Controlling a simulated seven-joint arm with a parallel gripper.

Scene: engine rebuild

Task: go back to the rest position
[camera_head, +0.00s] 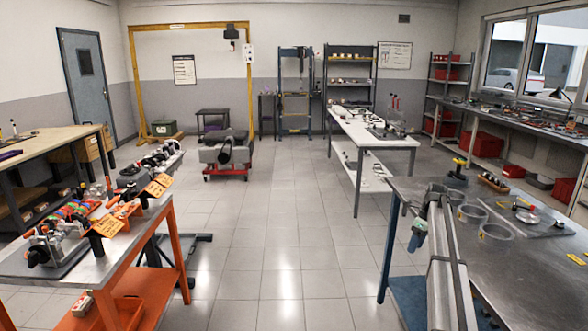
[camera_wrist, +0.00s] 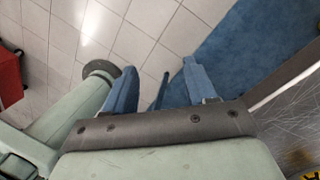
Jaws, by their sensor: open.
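My gripper (camera_wrist: 160,82) shows in the wrist view with its two blue fingers spread apart. Nothing is between the fingers; tiled floor shows beyond them. A pale green link of my own arm lies at the left of that view. In the head view my arm stands at the lower right, along the left edge of the metal workbench (camera_head: 517,243).
An orange-legged table (camera_head: 150,232) with engine parts stands left. The middle floor (camera_head: 285,235) is clear.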

